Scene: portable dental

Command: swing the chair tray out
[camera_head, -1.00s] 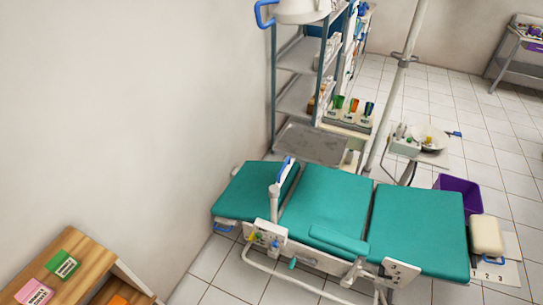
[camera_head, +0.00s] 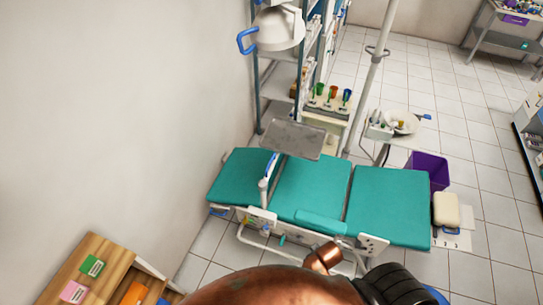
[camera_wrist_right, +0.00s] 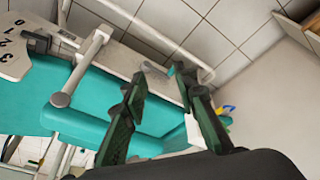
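The grey metal chair tray (camera_head: 293,139) sits level beyond the far side of the teal dental chair (camera_head: 310,187), near its middle section. A white post with a blue handle (camera_head: 271,165) stands at the chair's near left part, and its upper end is close to the tray's left edge. My right gripper (camera_wrist_right: 160,92) is open and empty, its two dark green fingers apart in the right wrist view. The chair's teal cushion (camera_wrist_right: 80,105) and pale side rail lie beyond the fingers. The tray does not show clearly there. My left gripper is not in view.
A purple bin (camera_head: 428,170) stands right of the chair. A wooden cabinet (camera_head: 100,265) is at the near left. One of my arms crosses the bottom edge. Tiled floor is open at right.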

